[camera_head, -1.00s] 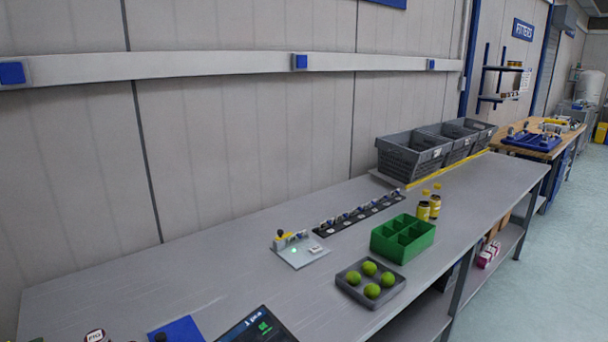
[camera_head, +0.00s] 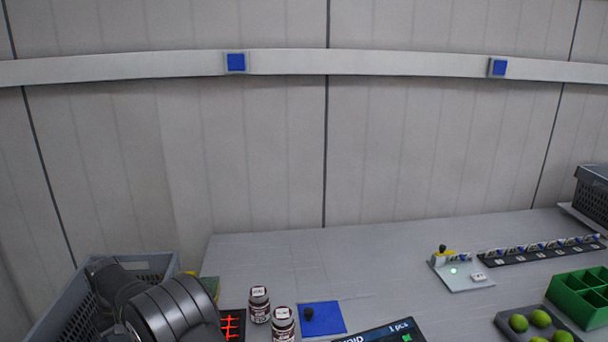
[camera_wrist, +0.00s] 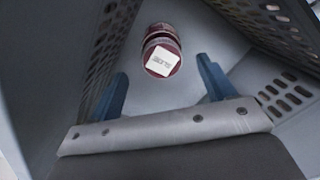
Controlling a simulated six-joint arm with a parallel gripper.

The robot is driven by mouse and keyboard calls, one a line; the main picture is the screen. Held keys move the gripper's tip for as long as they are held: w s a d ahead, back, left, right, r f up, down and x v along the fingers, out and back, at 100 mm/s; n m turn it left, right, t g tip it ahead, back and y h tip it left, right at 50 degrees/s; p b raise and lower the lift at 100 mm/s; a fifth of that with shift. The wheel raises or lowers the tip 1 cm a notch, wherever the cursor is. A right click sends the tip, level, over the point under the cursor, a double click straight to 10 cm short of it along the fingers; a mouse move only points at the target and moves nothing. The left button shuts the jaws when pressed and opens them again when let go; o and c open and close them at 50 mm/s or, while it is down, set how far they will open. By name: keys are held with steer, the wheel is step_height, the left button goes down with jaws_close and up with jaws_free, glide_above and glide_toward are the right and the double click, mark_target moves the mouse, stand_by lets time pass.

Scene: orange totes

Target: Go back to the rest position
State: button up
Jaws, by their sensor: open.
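My gripper (camera_wrist: 160,92) shows in the wrist view with its two blue fingers spread apart and nothing between them. It is over the inside of a grey crate with slotted walls. A dark red jar with a white label on its lid (camera_wrist: 160,62) is in the crate, just beyond the fingertips. In the head view my dark arm reaches over the grey crate (camera_head: 50,318) at the lower left; the gripper itself is hidden there.
Two labelled jars (camera_head: 259,304) (camera_head: 283,324) stand on the bench right of my arm, near a red-lit black panel (camera_head: 232,325). A blue mat (camera_head: 322,319), a display (camera_head: 385,334), a fixture plate (camera_head: 462,274), a green divided box (camera_head: 578,297) and a fruit tray (camera_head: 512,332) lie further right.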

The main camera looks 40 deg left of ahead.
step_height(320, 180, down, 9)
steer(key=shift+r, duration=0.2)
steer(key=shift+a, duration=0.1)
step_height(320, 180, up, 10)
steer(key=shift+r, duration=0.15)
steer(key=w+r+m, duration=0.4)
steer(key=w+r, duration=0.2)
steer(key=r, duration=0.6)
steer(key=w+d+f+n, duration=0.4)
steer(key=w+d+n, duration=0.3)
steer(key=w+d, duration=0.6)
steer(key=shift+w+d+n, duration=0.3)
steer(key=shift+w+d, duration=0.1)
steer(key=shift+d, duration=0.4)
